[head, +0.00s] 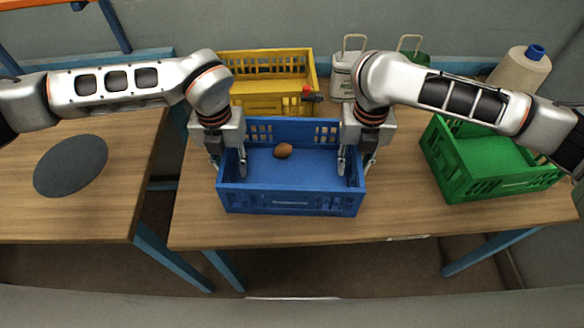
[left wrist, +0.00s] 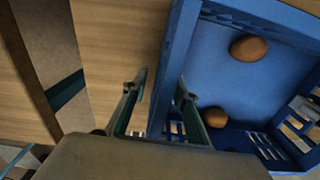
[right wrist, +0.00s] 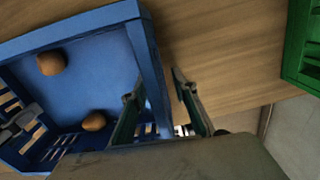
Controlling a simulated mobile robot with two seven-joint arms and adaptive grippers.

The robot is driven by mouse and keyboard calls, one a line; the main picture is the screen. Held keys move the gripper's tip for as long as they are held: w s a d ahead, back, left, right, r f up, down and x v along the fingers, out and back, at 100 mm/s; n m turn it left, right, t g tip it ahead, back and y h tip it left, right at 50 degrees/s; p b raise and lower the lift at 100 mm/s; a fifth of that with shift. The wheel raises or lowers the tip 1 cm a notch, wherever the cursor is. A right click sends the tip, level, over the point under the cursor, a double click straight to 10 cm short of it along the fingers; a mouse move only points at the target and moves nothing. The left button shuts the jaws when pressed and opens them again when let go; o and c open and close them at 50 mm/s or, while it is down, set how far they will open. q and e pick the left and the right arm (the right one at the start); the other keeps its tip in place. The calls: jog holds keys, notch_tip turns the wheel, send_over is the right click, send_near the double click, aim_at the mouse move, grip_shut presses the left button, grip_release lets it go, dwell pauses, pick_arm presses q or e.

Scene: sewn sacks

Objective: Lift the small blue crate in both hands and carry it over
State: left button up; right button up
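The small blue crate (head: 290,204) stands on the wooden table, in the middle of the head view. Brown potato-like lumps lie in it; one (head: 283,150) shows in the head view, and two show in the left wrist view (left wrist: 249,47). My left gripper (head: 228,165) is at the crate's left wall, open, one finger outside and one inside; the wall (left wrist: 178,50) runs between them. My right gripper (head: 355,165) is likewise open astride the right wall (right wrist: 148,55). Whether the fingers touch the walls, I cannot tell.
A yellow crate (head: 265,54) stands close behind, with a small red object (head: 311,94) at its corner. A green crate (head: 490,180) stands to the right. White and green canisters and a thread cone (head: 520,72) stand behind. A left table (head: 105,200) carries a dark round mat (head: 70,165); a gap separates the tables.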

aim_at(226, 153)
pick_arm(q)
grip_shut()
pick_arm(e)
grip_shut()
jog(key=shift+r, duration=0.1)
